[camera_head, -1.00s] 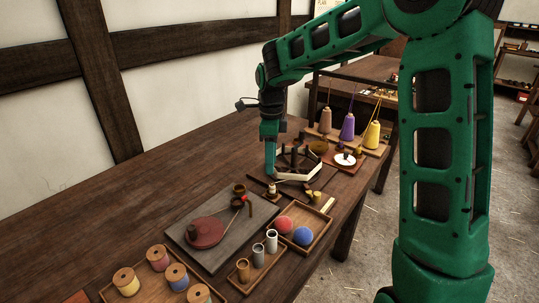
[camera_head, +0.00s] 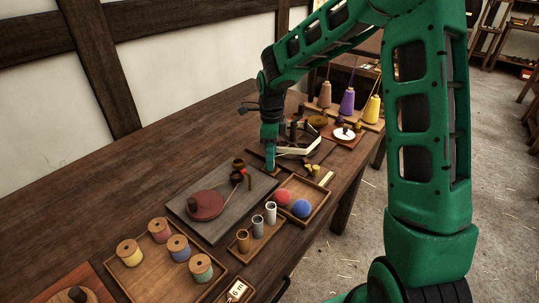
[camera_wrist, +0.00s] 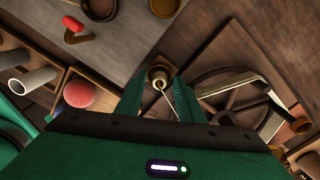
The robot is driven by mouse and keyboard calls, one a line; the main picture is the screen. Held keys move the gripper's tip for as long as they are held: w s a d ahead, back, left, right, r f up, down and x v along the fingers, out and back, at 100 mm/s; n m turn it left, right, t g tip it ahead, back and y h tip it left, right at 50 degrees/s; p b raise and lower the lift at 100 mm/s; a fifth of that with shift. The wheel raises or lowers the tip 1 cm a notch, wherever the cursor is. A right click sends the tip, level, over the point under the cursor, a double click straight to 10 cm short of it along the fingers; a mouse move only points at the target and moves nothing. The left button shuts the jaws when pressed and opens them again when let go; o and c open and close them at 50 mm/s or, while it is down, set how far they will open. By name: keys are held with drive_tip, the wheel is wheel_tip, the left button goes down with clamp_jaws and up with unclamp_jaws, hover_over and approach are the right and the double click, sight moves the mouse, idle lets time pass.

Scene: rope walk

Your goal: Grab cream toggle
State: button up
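The cream toggle (camera_wrist: 159,74) shows in the wrist view as a small round cream piece with a dark centre, on a small wooden block. A thin pale line runs from it toward my gripper. My gripper (camera_wrist: 157,94) is open, with one green finger on each side of the toggle's near side. I cannot tell whether either finger touches it. In the head view my gripper (camera_head: 270,168) points down at the table beside the grey slab, and its fingers hide the toggle.
A grey slab (camera_head: 222,222) with a red-brown disc lies left of my gripper. A wheel-like frame with a cream band (camera_head: 298,149) stands close behind. A tray with a red ball (camera_head: 283,197) and a blue ball (camera_head: 301,208) lies in front.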

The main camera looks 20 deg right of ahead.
drive_tip(key=c, duration=0.8)
drive_tip(key=shift+o, duration=0.2)
drive_tip(key=shift+r, duration=4.05)
